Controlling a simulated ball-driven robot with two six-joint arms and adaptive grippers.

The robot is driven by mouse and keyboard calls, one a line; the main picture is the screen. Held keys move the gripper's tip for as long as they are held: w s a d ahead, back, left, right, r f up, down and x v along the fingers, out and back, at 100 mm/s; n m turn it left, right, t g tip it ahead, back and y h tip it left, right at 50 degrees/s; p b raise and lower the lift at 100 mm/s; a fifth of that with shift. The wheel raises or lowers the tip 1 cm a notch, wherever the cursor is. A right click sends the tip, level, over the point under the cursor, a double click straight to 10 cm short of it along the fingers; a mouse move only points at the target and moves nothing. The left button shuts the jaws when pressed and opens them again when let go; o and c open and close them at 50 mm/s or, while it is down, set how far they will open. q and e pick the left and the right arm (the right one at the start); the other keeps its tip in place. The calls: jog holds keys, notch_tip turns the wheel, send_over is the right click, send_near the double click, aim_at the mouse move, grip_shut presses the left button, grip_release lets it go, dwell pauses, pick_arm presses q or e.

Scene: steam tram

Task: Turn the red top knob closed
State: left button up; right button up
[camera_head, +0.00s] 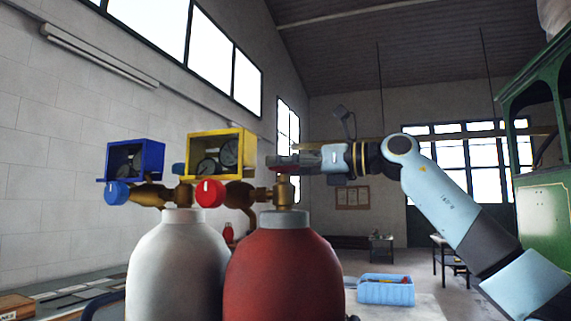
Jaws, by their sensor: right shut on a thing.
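A red gas cylinder (283,270) stands upright with a grey collar and a brass valve (284,190) on top. The red top knob (277,165) sits on that valve and is mostly hidden by my right gripper (284,161). My right gripper reaches in level from the right and is shut on the top knob. A second red knob (209,193) faces me on the regulator, left of the valve. My left gripper is not in view.
A white cylinder (175,266) with a blue knob (117,193) stands close on the left. Gauges sit in a yellow box (221,133) and a blue box (157,154). A blue crate (386,292) and a green tram (545,200) are on the right.

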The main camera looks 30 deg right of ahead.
jog(key=shift+c, duration=0.9)
jog(key=shift+m+t+h, duration=0.7)
jog(key=shift+m+h, duration=0.1)
jog(key=shift+h, duration=0.2)
jog(key=o, duration=1.2)
jog(key=shift+c, duration=0.2)
jog(key=shift+s, duration=0.1)
jog(key=v, duration=0.7)
